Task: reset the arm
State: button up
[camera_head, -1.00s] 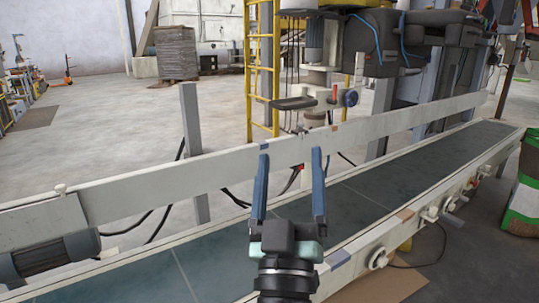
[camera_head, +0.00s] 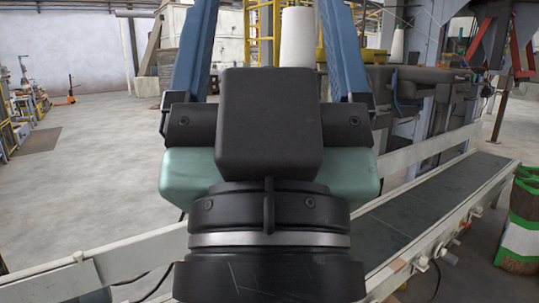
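My gripper (camera_head: 268,45) is large in the middle of the head view, close to the camera. Its two blue fingers point up and stand wide apart, with nothing between them that touches them. The fingertips run out of the top of the picture. The black and teal gripper body hides the middle of the conveyor behind it.
A conveyor belt (camera_head: 425,210) with pale side rails runs from the lower left to the right. A green and white bag (camera_head: 522,225) stands at the right edge. Dark machinery (camera_head: 425,85) and a yellow ladder (camera_head: 262,35) stand behind. Open floor (camera_head: 95,170) lies at the left.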

notch_tip(320, 180, up, 23)
jog(key=p, duration=2)
jog(key=shift+p, duration=0.3)
jog(key=shift+f, duration=0.1)
dwell(4.6)
